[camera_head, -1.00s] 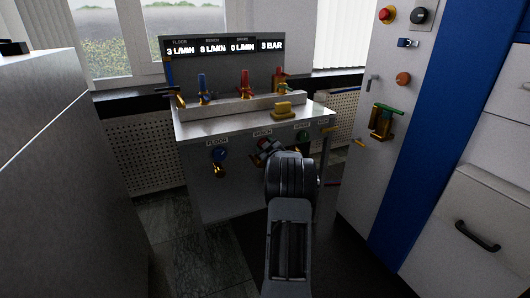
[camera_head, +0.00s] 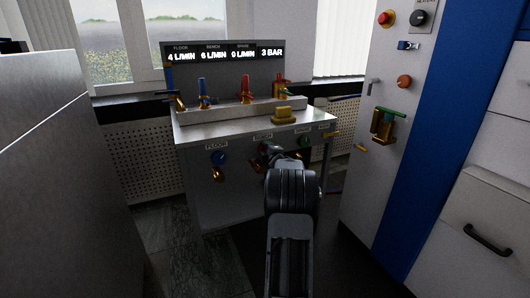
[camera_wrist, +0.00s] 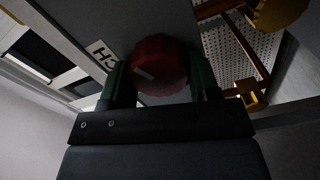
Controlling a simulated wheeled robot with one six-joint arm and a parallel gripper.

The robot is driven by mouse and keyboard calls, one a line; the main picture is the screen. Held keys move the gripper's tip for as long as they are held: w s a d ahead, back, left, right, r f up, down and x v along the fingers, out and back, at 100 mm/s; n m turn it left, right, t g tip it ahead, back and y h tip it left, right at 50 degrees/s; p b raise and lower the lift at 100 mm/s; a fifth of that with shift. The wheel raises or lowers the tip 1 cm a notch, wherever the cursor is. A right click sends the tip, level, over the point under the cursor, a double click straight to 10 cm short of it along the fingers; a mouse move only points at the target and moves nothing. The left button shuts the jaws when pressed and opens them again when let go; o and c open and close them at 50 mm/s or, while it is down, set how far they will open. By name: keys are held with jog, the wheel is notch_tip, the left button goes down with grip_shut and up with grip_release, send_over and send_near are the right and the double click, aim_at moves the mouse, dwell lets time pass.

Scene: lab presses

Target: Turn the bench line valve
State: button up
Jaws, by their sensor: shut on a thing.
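The bench line valve is a dark red round knob (camera_wrist: 160,62) with a pale mark on its face. In the wrist view, my gripper (camera_wrist: 161,78) has one green-padded finger on each side of the knob and is shut on it. In the head view, my gripper and wrist cover most of this valve below the BENCH label (camera_head: 263,136). The display panel (camera_head: 223,62) reads 4 L/MIN for floor, 6 L/MIN for bench, 0 L/MIN for spare, and 3 BAR.
A blue floor valve knob (camera_head: 218,158) is left of my gripper, and a green knob (camera_head: 304,141) is close to its right. Several coloured taps stand on the bench top (camera_head: 225,132). A grey-and-blue cabinet (camera_head: 405,150) rises at the right.

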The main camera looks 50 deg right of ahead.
jog(key=shift+n, duration=0.3)
dwell(0.4)
jog(key=o, duration=0.9)
jog(key=p+v, duration=0.3)
jog(key=v, duration=1)
jog(key=shift+s+a, duration=0.15)
jog(key=shift+s, duration=0.25)
